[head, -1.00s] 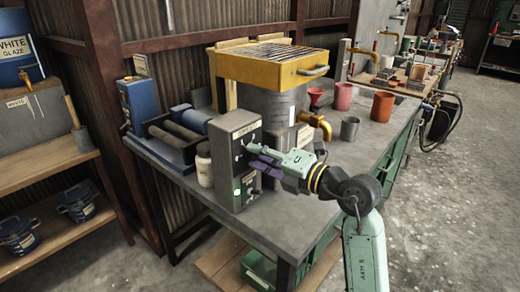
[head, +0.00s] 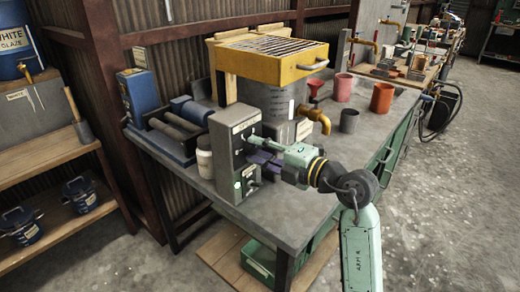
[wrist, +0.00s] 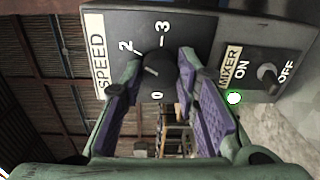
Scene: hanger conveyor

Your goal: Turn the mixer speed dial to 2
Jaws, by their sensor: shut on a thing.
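The black mixer speed dial (wrist: 155,62) sits on the dark SPEED panel (wrist: 190,28) in the wrist view. The marks 2, 3 and 0 show around it; the left finger covers the place between 0 and 2. A short pale line on the dial slants toward the upper left; I cannot tell its exact setting. My gripper (wrist: 159,67) has its purple-padded fingers on both sides of the dial and is shut on it. In the head view, my gripper (head: 251,150) meets the front of the grey control box (head: 226,178), and the fingers hide the dial.
The MIXER ON/OFF switch (wrist: 268,74) and a lit green lamp (wrist: 234,98) are near the right finger. A white jar (head: 205,163) stands left of the box. A brass tap (head: 316,117) and a grey cup (head: 349,121) are behind my arm. The front benchtop (head: 290,215) is clear.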

